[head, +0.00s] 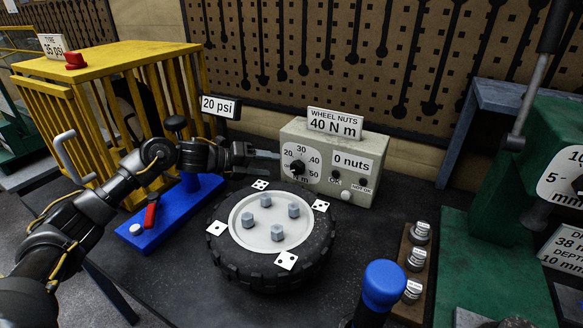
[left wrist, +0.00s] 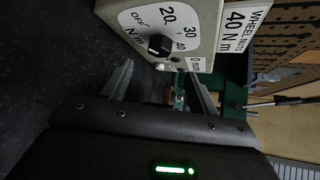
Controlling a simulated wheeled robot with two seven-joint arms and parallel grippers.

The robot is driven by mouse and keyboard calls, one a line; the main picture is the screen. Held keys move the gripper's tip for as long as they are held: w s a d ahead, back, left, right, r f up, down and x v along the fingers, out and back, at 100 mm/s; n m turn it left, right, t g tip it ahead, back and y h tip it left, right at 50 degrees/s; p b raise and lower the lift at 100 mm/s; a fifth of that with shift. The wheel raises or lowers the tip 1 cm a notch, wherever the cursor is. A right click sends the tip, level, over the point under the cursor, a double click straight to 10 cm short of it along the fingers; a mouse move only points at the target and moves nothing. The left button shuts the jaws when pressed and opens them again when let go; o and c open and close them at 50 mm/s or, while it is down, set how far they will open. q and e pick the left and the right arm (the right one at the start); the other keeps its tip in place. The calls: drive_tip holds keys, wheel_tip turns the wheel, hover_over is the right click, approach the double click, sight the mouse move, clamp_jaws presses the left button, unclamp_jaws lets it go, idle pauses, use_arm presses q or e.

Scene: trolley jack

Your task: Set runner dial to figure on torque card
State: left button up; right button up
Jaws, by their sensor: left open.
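The runner is a beige box (head: 363,192) on the bench with a round white dial and a black knob (head: 297,168). The dial shows 20, 30, 40 and 50; the knob also shows in the left wrist view (left wrist: 158,44), where OFF is readable. I cannot tell where its pointer stands. The torque card (head: 335,123) on top of the box reads "WHEEL NUTS 40 N m". My left gripper (head: 270,156) is open and empty, left of the dial; its fingers (left wrist: 163,85) are apart from the knob in the wrist view. My right gripper is not in view.
A wheel (head: 318,240) with several nuts lies in front of the box. A blue pump base (head: 165,220), a yellow cage (head: 110,55) and a "20 psi" sign (head: 220,107) are left. Labelled sockets (head: 416,259), a blue-topped handle (head: 383,283) and a green machine (head: 545,150) are right.

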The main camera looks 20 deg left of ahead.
sight(295, 167)
use_arm(q)
drive_tip(key=p+x, duration=0.1)
drive_tip(key=x, duration=0.6)
drive_tip(key=shift+w+d+p, duration=0.15)
drive_tip(key=shift+w+p, duration=0.05)
drive_tip(key=shift+p, duration=0.1)
drive_tip(key=shift+w+d+f, duration=0.3)
drive_tip(key=shift+w+d, duration=0.1)
drive_tip(key=shift+d, duration=0.05)
drive_tip(key=c, duration=1)
drive_tip(key=shift+o, duration=0.2)
drive_tip(key=shift+r, duration=0.1)
drive_tip(key=m+y, duration=0.2)
drive_tip(key=y, duration=0.1)
drive_tip(key=shift+d+r, duration=0.15)
drive_tip(key=shift+r, duration=0.05)
drive_tip(key=shift+s+d+m+y, duration=0.1)
drive_tip(key=shift+m+y, duration=0.5)
drive_tip(key=shift+y, duration=0.4)
